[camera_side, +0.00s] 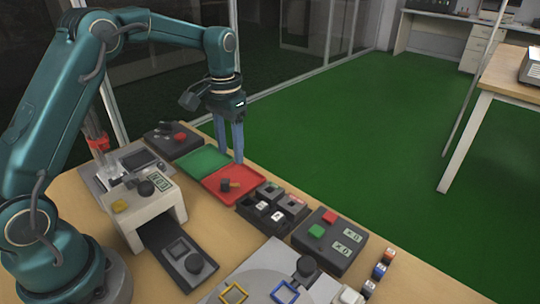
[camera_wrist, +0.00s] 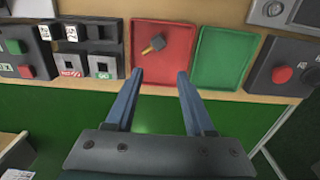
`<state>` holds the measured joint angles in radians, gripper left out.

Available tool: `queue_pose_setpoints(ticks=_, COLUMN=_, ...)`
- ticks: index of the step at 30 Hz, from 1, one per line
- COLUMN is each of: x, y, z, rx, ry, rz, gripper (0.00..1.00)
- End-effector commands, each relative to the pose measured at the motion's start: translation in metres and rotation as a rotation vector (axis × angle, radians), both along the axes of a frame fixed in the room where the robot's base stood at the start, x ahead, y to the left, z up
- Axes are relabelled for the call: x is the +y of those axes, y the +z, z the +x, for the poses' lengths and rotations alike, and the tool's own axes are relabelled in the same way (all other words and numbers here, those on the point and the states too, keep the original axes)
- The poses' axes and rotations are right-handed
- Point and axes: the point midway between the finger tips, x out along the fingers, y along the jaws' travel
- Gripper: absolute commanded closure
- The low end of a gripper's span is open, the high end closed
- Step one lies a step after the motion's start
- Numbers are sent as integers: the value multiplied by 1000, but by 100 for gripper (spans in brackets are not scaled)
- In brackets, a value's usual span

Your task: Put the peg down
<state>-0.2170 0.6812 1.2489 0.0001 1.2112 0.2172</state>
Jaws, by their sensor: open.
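A small peg (camera_side: 226,185) with a dark body and an orange-brown part lies in the red tray (camera_side: 249,179). It also shows in the wrist view (camera_wrist: 154,46), inside the red tray (camera_wrist: 178,67), tilted across its floor. My gripper (camera_wrist: 160,72) is open and empty, with its two blue fingers apart. In the side view my gripper (camera_side: 239,158) points down at the far edge of the red tray, beside the peg and apart from it.
A green tray (camera_side: 203,158) adjoins the red one. A dark box with compartments (camera_side: 255,214) holds small labelled blocks. A button panel (camera_side: 337,252) and a grey machine (camera_side: 147,203) also stand on the table. The green floor (camera_side: 340,130) beyond the table edge is open.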

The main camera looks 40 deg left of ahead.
Motion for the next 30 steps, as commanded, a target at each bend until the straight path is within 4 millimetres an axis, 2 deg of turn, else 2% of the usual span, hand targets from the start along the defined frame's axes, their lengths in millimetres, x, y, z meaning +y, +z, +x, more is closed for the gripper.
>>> queue_pose_setpoints(ticks=3, x=0, y=30, z=1, rx=-9, ry=0, rz=2, gripper=46)
queue_pose_setpoints(ticks=8, x=0, y=55, z=1, rx=-5, ry=0, rz=1, gripper=46)
queue_pose_setpoints(ticks=20, x=-3, y=81, z=-4, rx=-15, ry=-1, rz=3, gripper=46)
queue_pose_setpoints(ticks=25, x=-18, y=104, z=-25, rx=-83, ry=-3, rz=15, gripper=46)
queue_pose_setpoints(ticks=30, x=-37, y=123, z=-61, rx=-178, ry=-3, rz=25, gripper=46)
